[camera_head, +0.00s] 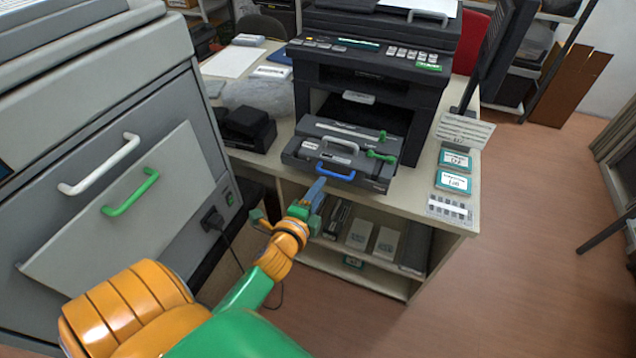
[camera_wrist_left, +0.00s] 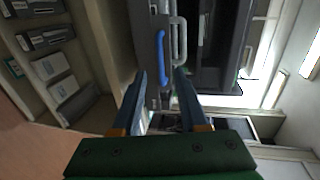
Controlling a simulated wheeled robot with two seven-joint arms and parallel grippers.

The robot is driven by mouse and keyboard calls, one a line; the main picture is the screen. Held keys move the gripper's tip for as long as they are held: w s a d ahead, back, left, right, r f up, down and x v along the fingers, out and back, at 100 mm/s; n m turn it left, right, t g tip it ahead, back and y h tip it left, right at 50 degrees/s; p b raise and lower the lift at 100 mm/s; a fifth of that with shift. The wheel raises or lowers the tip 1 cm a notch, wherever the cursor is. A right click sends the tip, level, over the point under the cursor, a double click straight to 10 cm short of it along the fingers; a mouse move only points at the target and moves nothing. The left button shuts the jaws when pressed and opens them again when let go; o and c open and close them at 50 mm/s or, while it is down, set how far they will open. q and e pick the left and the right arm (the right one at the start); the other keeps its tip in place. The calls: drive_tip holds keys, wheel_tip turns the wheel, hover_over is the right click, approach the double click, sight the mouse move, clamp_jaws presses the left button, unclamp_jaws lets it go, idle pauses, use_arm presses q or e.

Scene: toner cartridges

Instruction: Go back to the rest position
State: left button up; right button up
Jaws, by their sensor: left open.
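My left gripper (camera_head: 314,190) is open and empty, in front of the desk and just below the printer's pulled-out front unit (camera_head: 376,182). In the left wrist view its two blue fingers (camera_wrist_left: 160,77) are spread with nothing between them. The blue handle (camera_head: 336,172) on that unit lies just beyond the fingertips and appears apart from them; it also shows in the left wrist view (camera_wrist_left: 161,57). My right gripper is in neither view.
A black printer (camera_head: 375,75) stands on the desk (camera_head: 405,195). Shelves below hold cartridges and boxes (camera_head: 385,242). A large grey machine (camera_head: 105,165) with white (camera_head: 100,168) and green (camera_head: 131,193) handles stands close at left. Small boxes (camera_head: 453,181) lie right of the printer. Floor at right is clear.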

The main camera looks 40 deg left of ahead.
use_arm(q)
drive_tip(key=s+d+f+n+g+h, duration=0.15)
drive_tip(key=s+f, duration=0.25)
drive_tip(key=f, duration=0.4)
drive_tip(key=s+d+f+n+g, duration=0.2)
drive_tip(key=s+f+n+g, duration=0.15)
drive_tip(key=f, duration=0.45)
drive_tip(key=s+d+f+n+g+h, duration=0.15)
drive_tip(key=s+f, duration=0.25)
drive_tip(key=f, duration=0.4)
drive_tip(key=s+d+f+n+g, duration=0.2)
drive_tip(key=s+f+n+g, duration=0.1)
drive_tip(key=s, duration=0.8)
drive_tip(key=s+d+f+n+g, duration=0.1)
drive_tip(key=s+f+n+g, duration=0.2)
drive_tip(key=s+f, duration=0.4)
drive_tip(key=s+g, duration=0.1)
drive_tip(key=s, duration=0.3)
drive_tip(key=shift+s+d+f+g+h, duration=0.25)
drive_tip(key=shift+s+d+g+h, duration=0.05)
drive_tip(key=shift+s+d+g, duration=0.1)
